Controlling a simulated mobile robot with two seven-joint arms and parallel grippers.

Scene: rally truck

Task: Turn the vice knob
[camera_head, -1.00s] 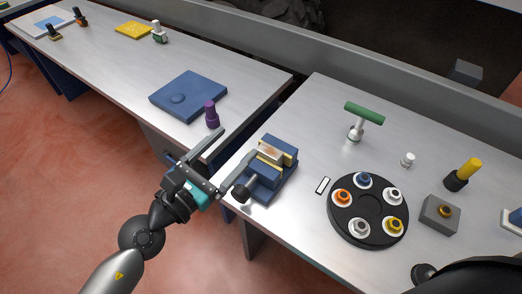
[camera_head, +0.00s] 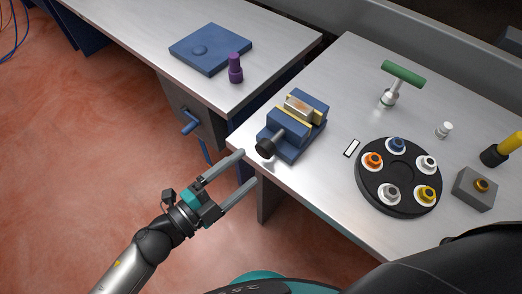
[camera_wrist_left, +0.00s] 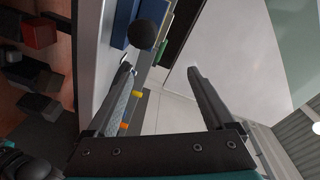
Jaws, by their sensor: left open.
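The blue vice (camera_head: 313,108) sits at the near left corner of the right metal table, with a metal block between its yellowish jaws. Its round black knob (camera_head: 265,148) sticks out on a shaft toward the table's edge. My left gripper (camera_head: 249,167) is open and empty, its fingers pointing toward the table corner. Its fingertips are just below and left of the knob, apart from it in the picture. In the left wrist view the knob (camera_wrist_left: 142,35) shows beyond the fingertips, nearer the left finger. My right gripper is not in view.
A black round tray (camera_head: 369,193) with several coloured fittings stands right of the vice. A green-handled tool (camera_head: 403,74) stands behind it. On the left table are a purple cylinder (camera_head: 235,68) and a blue plate (camera_head: 211,47). A blue handle (camera_head: 190,122) projects below that table.

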